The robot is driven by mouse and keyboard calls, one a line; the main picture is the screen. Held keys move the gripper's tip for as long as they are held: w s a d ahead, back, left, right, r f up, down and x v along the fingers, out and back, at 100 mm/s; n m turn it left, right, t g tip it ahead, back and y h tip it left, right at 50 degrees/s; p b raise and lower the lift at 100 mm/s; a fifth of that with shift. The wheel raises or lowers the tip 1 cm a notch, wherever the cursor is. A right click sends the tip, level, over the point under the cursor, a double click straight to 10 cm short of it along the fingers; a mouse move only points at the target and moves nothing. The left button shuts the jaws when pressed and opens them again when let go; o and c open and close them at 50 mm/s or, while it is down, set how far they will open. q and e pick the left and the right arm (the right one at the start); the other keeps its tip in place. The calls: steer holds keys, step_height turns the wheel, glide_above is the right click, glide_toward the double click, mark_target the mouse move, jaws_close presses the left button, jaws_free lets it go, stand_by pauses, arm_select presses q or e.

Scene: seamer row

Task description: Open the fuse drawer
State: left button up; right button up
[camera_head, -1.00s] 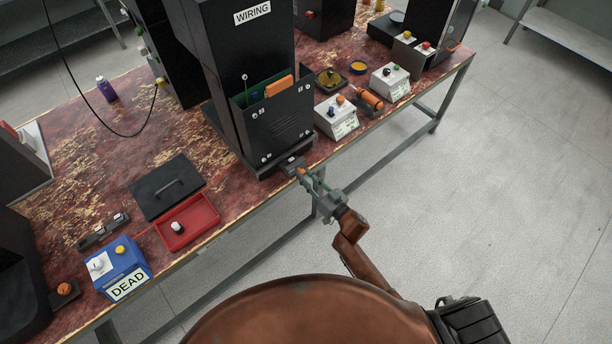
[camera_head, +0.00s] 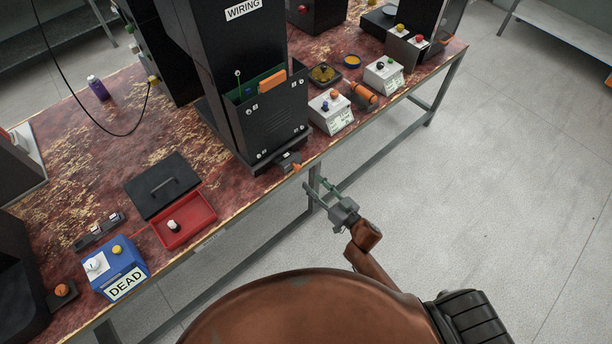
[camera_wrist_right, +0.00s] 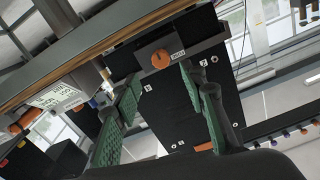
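The fuse drawer (camera_head: 287,159) is a small dark drawer with an orange knob, low on the front of the black WIRING cabinet (camera_head: 270,130). It juts out from the cabinet base near the bench edge; how deep it is open is hard to tell. In the right wrist view, the drawer (camera_wrist_right: 192,44) shows its orange knob and a small white label. My right gripper (camera_head: 316,186) is just off the bench edge, in front of the knob and apart from it. Its green-padded fingers (camera_wrist_right: 160,76) are open and empty, with the knob beyond the tips. My left gripper is out of view.
Right of the cabinet are a white button box (camera_head: 331,113) and an orange cylinder (camera_head: 363,95). To its left are a red tray (camera_head: 186,222), a black lid (camera_head: 161,187) and a blue DEAD box (camera_head: 116,268). The floor in front of the bench is clear.

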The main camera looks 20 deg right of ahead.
steer(key=v, duration=0.5)
stand_by(0.4)
steer(key=s+d+f+m+g+h, duration=0.1)
steer(key=s+d+f+h, duration=0.15)
steer(key=f, duration=0.65)
steer(key=s+d+f+g+h, duration=0.1)
steer(key=s+d+f+g, duration=0.15)
steer(key=f, duration=0.55)
steer(key=s+d+f+g+h, duration=0.1)
steer(key=s+d+f+g, duration=0.15)
steer(key=s+f, duration=0.6)
steer(key=s+d+f+g+h, duration=0.1)
steer(key=s+d+f+h, duration=0.3)
steer(key=f, duration=0.7)
steer(key=s+f+g, duration=0.3)
steer(key=s+f, duration=0.2)
steer(key=s, duration=0.6)
steer(key=s+f+g, duration=0.3)
steer(key=s+f, duration=0.2)
steer(key=s, duration=0.7)
steer(key=s+f+g, duration=0.3)
steer(key=s+f, duration=0.1)
steer(key=s, duration=0.8)
steer(key=shift+f+y, duration=0.4)
steer(key=shift+y, duration=0.05)
